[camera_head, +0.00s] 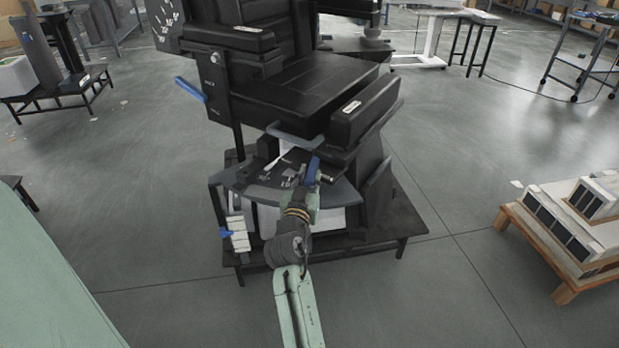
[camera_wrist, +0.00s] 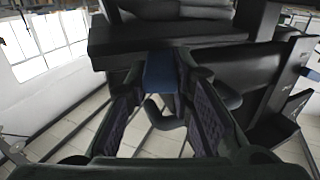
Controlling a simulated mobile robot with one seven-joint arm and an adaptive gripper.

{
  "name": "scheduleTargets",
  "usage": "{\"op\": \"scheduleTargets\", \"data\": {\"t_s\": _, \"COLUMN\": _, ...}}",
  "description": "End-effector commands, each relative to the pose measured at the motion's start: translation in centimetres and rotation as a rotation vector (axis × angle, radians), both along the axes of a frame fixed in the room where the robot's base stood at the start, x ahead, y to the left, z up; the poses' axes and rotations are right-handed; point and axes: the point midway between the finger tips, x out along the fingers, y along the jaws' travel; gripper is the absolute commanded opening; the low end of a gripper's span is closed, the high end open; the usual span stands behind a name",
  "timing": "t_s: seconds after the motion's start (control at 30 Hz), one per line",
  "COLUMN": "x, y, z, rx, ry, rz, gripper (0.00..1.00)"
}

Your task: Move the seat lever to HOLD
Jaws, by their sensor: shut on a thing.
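The black seat (camera_head: 318,88) stands on a dark low platform. Below its front edge, a blue lever (camera_head: 312,170) sticks up beside a dark curved panel (camera_head: 258,186) with small pale markings too small to read. My gripper (camera_head: 309,187) comes from the front and is shut on this blue lever. In the wrist view, the blue lever (camera_wrist: 160,72) sits between the two dark fingers of my gripper (camera_wrist: 165,84), under the seat's edge. The fingers hide part of the lever. Another blue lever (camera_head: 191,89) sticks out at the seat's left side.
A blue-tipped white block (camera_head: 238,234) hangs at the panel's lower left. A wooden pallet with white and black units (camera_head: 575,215) stands at the right. A pale green surface (camera_head: 45,270) fills the lower left. Open grey floor lies between the platform and the pallet.

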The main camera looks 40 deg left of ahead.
Motion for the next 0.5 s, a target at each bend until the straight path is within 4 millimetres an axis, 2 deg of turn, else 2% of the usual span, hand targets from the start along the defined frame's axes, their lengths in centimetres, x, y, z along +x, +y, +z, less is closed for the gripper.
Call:
{"op": "scheduleTargets", "data": {"t_s": 0.27, "x": -0.3, "y": 0.6, "z": -0.4, "rx": 0.001, "ry": -0.004, "rz": -0.04, "gripper": 0.0}}
{"op": "scheduleTargets", "data": {"t_s": 0.5, "x": -0.8, "y": 1.9, "z": -0.6, "rx": 0.004, "ry": -0.007, "rz": -0.16, "gripper": 0.0}}
